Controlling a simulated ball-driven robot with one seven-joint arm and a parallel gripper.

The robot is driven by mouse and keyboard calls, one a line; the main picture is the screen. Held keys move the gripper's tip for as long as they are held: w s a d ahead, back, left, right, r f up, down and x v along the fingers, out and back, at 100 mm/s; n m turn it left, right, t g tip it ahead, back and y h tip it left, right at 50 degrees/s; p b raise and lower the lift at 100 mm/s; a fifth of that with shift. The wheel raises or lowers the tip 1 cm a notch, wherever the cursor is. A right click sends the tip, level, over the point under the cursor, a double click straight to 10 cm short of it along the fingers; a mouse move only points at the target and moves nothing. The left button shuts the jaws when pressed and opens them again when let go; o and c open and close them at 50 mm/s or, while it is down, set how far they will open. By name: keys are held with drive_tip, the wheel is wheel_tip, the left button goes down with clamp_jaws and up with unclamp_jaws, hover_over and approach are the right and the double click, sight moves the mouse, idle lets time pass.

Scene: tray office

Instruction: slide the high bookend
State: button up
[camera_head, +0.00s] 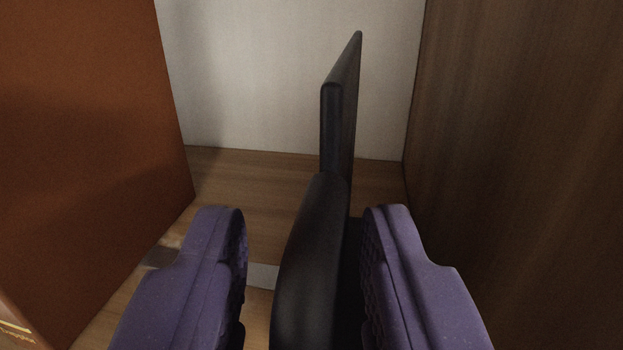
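The black bookend (338,128) stands upright on a wooden shelf, its thin plate seen nearly edge-on. A rounded dark part (306,265) comes forward from it, down between my fingers. My gripper (304,225) is open, with one purple finger on each side of this part. The right finger is very near it, and I cannot tell whether they touch. A clear gap shows between the left finger and the dark part. The lower end of the dark part is cut off by the picture's bottom edge.
A large orange-brown book or binder (90,130) stands on the left. A dark wooden side wall (520,150) closes the right, with a narrow gap to the bookend. A pale back wall (250,70) is behind. Bare shelf (250,190) lies between book and bookend.

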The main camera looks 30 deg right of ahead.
drive_tip(key=shift+w+d, duration=0.1)
drive_tip(key=shift+w, duration=0.15)
drive_tip(key=shift+c, duration=0.2)
clamp_jaws()
drive_tip(key=shift+w+r+p, duration=0.1)
drive_tip(key=shift+r+p, duration=0.05)
drive_tip(key=shift+p, duration=0.15)
drive_tip(key=w+a+p, duration=0.1)
drive_tip(key=a+p, duration=0.1)
drive_tip(key=w+a+p, duration=0.2)
drive_tip(key=a, duration=0.1)
drive_tip(key=w+a+p, duration=0.2)
drive_tip(key=p, duration=0.1)
drive_tip(key=shift+w+a, duration=0.1)
drive_tip(key=shift+a, duration=0.1)
drive_tip(key=shift+o, duration=0.2)
unclamp_jaws()
drive_tip(key=shift+d, duration=0.1)
